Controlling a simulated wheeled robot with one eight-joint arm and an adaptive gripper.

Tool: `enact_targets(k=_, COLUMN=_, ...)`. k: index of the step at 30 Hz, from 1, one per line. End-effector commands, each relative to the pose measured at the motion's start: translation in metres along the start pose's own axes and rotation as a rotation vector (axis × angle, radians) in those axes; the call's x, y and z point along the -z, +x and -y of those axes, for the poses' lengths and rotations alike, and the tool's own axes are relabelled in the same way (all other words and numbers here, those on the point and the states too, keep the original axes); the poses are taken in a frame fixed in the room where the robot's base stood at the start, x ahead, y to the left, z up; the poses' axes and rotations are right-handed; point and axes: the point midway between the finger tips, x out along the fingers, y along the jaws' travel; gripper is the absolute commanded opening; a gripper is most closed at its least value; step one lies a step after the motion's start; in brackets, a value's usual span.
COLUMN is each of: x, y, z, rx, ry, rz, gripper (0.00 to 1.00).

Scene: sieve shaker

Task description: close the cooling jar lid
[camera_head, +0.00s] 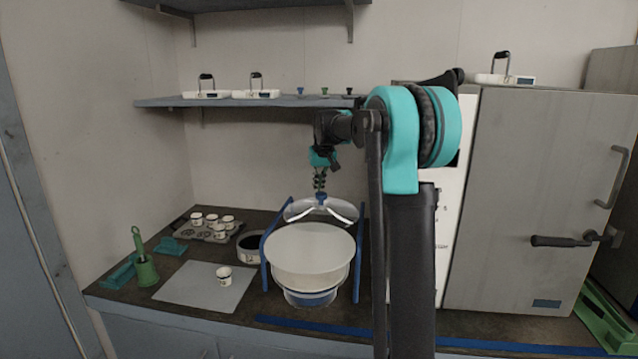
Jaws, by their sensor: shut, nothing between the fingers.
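A clear domed lid (346,210) with a blue knob (321,197) shows behind the large pale round bowl (308,250). I take it to be the cooling jar lid. The jar beneath it is hidden by the bowl, so I cannot tell how far the lid is closed. My gripper (320,188) is shut and empty, pointing down just above the knob. I cannot tell whether its fingertips touch the knob.
Blue uprights (263,250) flank the bowl. A dark ring-shaped pan (250,254) and a tray of small cups (207,235) stand to the left. One cup (224,275) stands on a grey mat (190,288). A shelf (160,102) hangs above; a grey cabinet (540,190) stands right.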

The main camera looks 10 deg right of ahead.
Motion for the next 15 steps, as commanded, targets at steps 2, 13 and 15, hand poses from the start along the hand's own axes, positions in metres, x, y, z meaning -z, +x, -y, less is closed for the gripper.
enact_targets(k=2, x=0.000, y=0.000, z=0.000, rx=0.000, ry=0.000, rz=0.000, gripper=0.00)
enact_targets(k=13, x=-0.011, y=-0.004, z=0.006, rx=0.000, ry=-0.001, rz=0.000, gripper=0.00)
enact_targets(k=15, x=-0.020, y=-0.007, z=0.011, rx=0.000, ry=-0.001, rz=0.000, gripper=0.00)
